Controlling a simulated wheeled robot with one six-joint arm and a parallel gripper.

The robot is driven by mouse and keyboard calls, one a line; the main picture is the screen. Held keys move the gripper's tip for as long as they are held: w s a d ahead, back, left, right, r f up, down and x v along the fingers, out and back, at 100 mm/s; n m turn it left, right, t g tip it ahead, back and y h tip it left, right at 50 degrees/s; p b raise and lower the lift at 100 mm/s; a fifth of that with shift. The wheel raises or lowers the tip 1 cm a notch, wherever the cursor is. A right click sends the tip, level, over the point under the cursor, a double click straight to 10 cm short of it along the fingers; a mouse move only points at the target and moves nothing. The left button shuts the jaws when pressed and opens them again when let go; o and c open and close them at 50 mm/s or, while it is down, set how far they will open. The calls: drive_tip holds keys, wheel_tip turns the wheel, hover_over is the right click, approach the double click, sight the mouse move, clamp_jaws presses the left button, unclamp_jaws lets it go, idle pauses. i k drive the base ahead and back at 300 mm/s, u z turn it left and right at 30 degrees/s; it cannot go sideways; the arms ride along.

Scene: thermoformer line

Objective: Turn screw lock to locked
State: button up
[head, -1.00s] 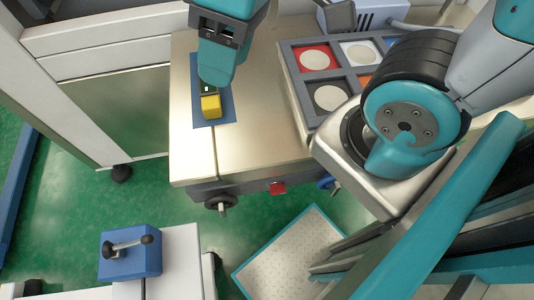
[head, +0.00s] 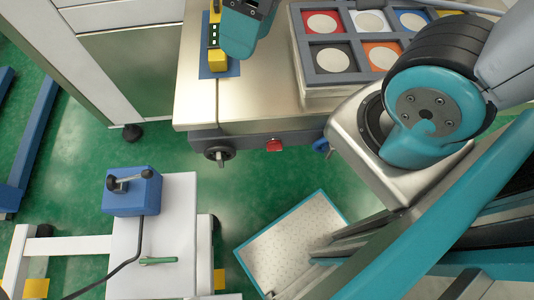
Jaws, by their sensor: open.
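My gripper (head: 246,28) shows as a teal body at the top of the head view, over the metal table beside the blue plate. Its fingertips are not clearly visible. No part is marked as the screw lock, and I cannot tell which one it is. A blue box (head: 132,191) with a black-knobbed lever stands on the white cart at the lower left. A small green handle (head: 158,261) lies on that cart. My gripper is apart from all of these.
The metal table (head: 195,103) carries a yellow block (head: 217,60) on a blue plate (head: 206,72) and a grey tray (head: 310,58) with coloured squares. A red button (head: 273,145) is on its front. The white cart (head: 180,215) has a dark cable. Green floor lies between.

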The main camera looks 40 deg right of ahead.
sight(273, 145)
drive_tip(key=z, duration=0.75)
drive_tip(key=k, duration=1.45)
drive_tip(key=u, duration=0.4)
